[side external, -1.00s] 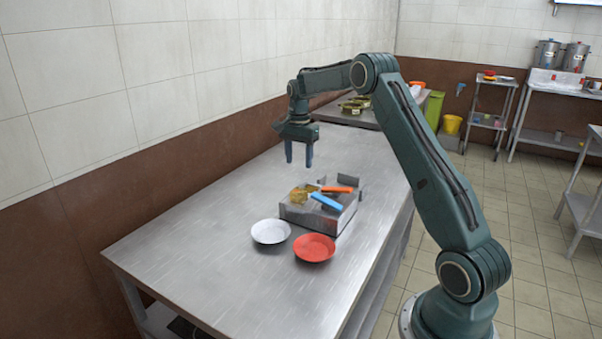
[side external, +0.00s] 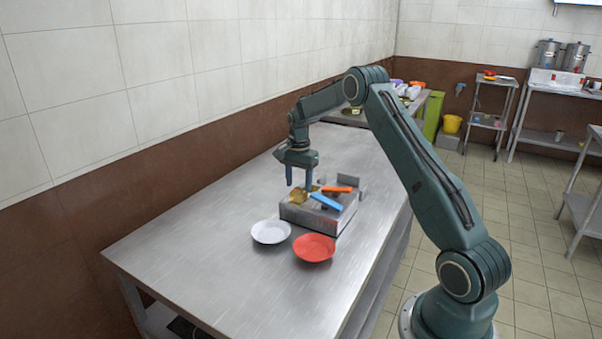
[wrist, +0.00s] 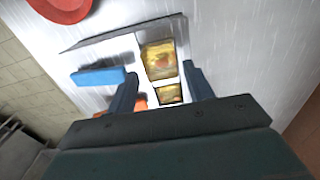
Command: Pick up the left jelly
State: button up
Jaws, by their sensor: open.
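Two amber jelly blocks sit side by side in a metal tray (side external: 318,222). In the wrist view the larger-looking jelly (wrist: 159,60) lies toward the tray's upper edge, and the smaller-looking jelly (wrist: 170,94) lies just below it. In the side external view an amber jelly (side external: 298,198) shows at the tray's left; the second is hard to separate there. My gripper (side external: 299,182) points down over the jellies with its fingers apart. In the wrist view the gripper (wrist: 160,80) has one finger on each side of the jellies, with nothing clearly held. Whether the fingers touch the jelly is unclear.
A blue-handled item (side external: 326,202) and an orange-handled item (side external: 337,189) lie on the tray beside the jellies. A white plate (side external: 270,232) and a red plate (side external: 314,248) stand in front of it. The steel table (side external: 190,250) is clear at the left.

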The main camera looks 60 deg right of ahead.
aim_at(299, 190)
jog(key=shift+f, duration=1.75)
jog(key=c, duration=0.8)
jog(key=shift+o, duration=0.2)
jog(key=shift+r, duration=0.2)
notch_tip(299, 190, up, 20)
jog(key=shift+f, duration=0.15)
